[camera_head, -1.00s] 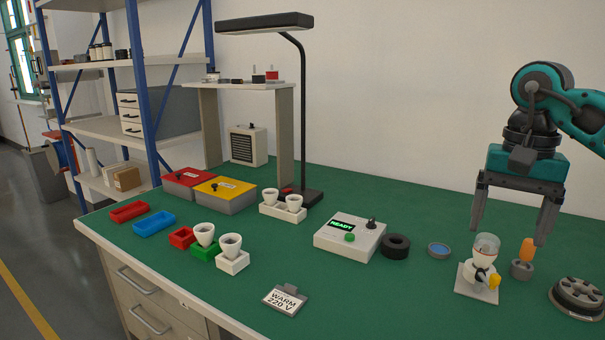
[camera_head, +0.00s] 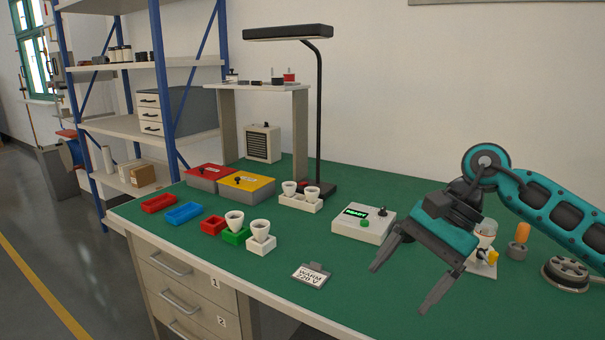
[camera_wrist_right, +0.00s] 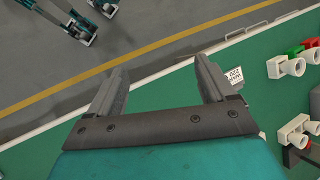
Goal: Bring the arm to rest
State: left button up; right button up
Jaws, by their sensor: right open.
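My right gripper (camera_head: 400,288) is open and empty in the head view. It hangs tilted over the front right of the green bench (camera_head: 330,235), with its fingers toward the front edge. In the right wrist view the spread fingers (camera_wrist_right: 160,65) have nothing between them, with the bench edge and grey floor behind. My right arm (camera_head: 545,200) comes in from the right and partly hides a small stand with a glass bulb (camera_head: 487,228). My left gripper does not show in the head view; teal and grey parts at the top left of the wrist view are unclear.
A tester reading READY (camera_head: 362,224) stands left of the gripper, and a label plate (camera_head: 311,275) lies near the front edge. White cups (camera_head: 260,230) sit in small holders. An orange-topped piece (camera_head: 521,234) and a dark round fixture (camera_head: 566,272) are under the arm.

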jog(key=s+a+r+m+y+p, duration=0.1)
jog(key=s+a+m+y, duration=0.1)
jog(key=a+m+y, duration=0.45)
jog(key=s+a+r+m+y+p, duration=0.1)
jog(key=s+a+m+y, duration=0.2)
jog(key=a+m+y, duration=0.4)
jog(key=w+d+f+m+t+h+p, duration=0.15)
jog(key=d+f+m+t+h, duration=0.3)
jog(key=m+t, duration=0.85)
jog(key=w+d+f+m+t+h+p, duration=0.15)
jog(key=d+f+m+t+h, duration=0.35)
jog(key=m, duration=1.6)
pick_arm(q)
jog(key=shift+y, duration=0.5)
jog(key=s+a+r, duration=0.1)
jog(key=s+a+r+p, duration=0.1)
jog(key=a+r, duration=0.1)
jog(key=shift+p, duration=0.3)
pick_arm(e)
jog(key=s+d+f+m+g+h, duration=0.2)
jog(key=s+d+f+m+h, duration=0.1)
jog(key=s+f+m, duration=0.4)
jog(key=s+d+f+m+g+h, duration=0.3)
jog(key=s+f+m+h, duration=0.2)
jog(key=f, duration=0.5)
jog(key=shift+s+d+m+g, duration=0.2)
jog(key=shift+s+m+g, duration=0.1)
jog(key=shift+s+m, duration=0.8)
